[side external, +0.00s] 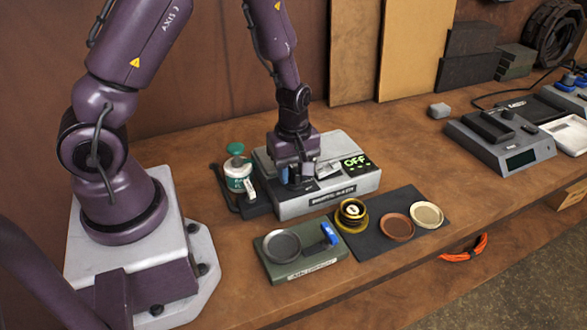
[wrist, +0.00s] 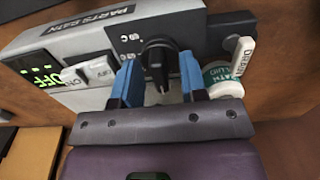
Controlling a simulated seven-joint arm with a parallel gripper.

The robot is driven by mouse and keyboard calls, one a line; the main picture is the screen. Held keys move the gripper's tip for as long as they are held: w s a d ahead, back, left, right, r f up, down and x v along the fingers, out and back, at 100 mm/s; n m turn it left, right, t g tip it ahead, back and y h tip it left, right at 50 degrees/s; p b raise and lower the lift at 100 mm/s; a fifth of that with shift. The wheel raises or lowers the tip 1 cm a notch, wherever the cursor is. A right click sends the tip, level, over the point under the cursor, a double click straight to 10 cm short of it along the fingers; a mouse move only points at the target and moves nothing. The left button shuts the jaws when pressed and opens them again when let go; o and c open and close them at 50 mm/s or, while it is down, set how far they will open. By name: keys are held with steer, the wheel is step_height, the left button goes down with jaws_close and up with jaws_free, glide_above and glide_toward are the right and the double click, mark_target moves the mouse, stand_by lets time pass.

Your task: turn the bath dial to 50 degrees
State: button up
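The parts bath (side external: 318,200) is a grey box on the bench, with a green display (side external: 356,161) that reads OFF. The display also shows in the wrist view (wrist: 40,73). The black bath dial (wrist: 157,62) sits on the dark panel of the box, with its ridge pointing down the picture. My gripper (wrist: 157,88) is right at the dial, its two blue fingers apart, one on each side of the dial's ridge. Gaps show between the fingers and the ridge, so it looks open. In the side view my gripper (side external: 297,176) hides the dial.
A white rocker switch (wrist: 90,72) sits beside the dial. A green-capped bath fluid bottle (side external: 237,170) and a white drain lever (wrist: 241,57) are close by. A green plate (side external: 310,268) and a dark mat (side external: 375,243) with several round parts lie in front.

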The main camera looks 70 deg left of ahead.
jaws_close()
steer(key=shift+m, duration=0.4)
steer(key=m, duration=0.3)
steer(key=shift+m, duration=0.4)
steer(key=m, duration=0.9)
steer(key=shift+m, duration=2.1)
